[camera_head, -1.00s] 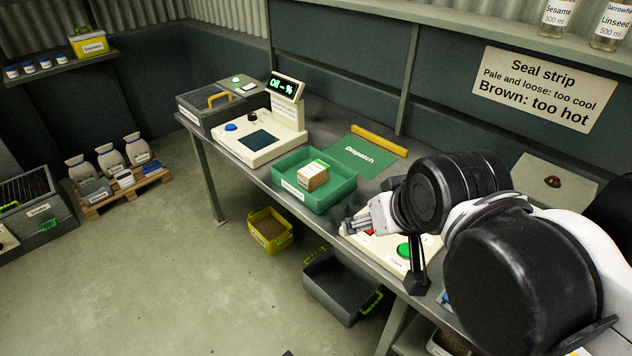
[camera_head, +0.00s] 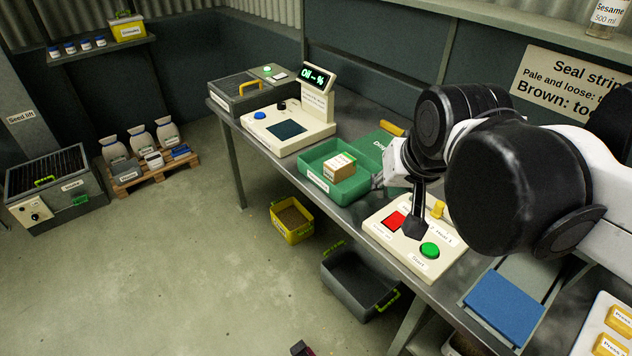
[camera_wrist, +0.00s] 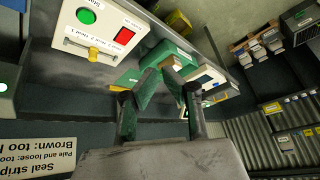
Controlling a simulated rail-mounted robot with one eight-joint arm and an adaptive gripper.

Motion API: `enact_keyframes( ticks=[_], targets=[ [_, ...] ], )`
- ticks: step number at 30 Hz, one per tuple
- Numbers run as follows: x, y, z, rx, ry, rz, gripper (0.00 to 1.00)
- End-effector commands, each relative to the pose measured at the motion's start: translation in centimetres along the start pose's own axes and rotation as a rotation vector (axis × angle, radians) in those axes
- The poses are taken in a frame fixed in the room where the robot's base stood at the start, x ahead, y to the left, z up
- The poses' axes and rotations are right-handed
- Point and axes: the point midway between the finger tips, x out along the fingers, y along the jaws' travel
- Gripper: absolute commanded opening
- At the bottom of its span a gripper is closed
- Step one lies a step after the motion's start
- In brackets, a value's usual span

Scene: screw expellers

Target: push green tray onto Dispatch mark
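The green tray (camera_head: 318,184) stands on the bench, with a brown box (camera_head: 340,168) with a white and green label inside it. The green Dispatch mark (camera_head: 377,142) lies on the bench behind and right of the tray, partly hidden by my arm. My gripper (camera_head: 390,172) is at the tray's right end; whether it touches the tray is unclear. In the wrist view my gripper's fingers (camera_wrist: 163,70) converge at the tips, apparently shut with nothing held. The tray (camera_wrist: 168,48) shows just beyond them, and the mark (camera_wrist: 126,79) lies left of them.
A scale (camera_head: 290,130) stands close left of the tray. A control panel (camera_head: 412,235) with red and green buttons is at the bench front, right of the tray. A yellow bar (camera_head: 391,128) lies behind the mark. Yellow (camera_head: 291,219) and dark (camera_head: 360,282) crates are below.

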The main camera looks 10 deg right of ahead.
Motion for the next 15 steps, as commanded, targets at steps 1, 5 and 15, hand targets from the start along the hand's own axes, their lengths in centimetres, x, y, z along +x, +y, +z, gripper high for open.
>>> enact_keyframes(
  ticks=[1,5,15],
  targets=[
    [0.5,-0.4,-1.2,0.026,-0.017,0.001,0.00],
    [1.6,-1.4,-3.8,0.101,-0.061,0.005,0.00],
    [6.4,-4.2,-10.0,0.295,-0.173,0.039,0.00]
  ],
)
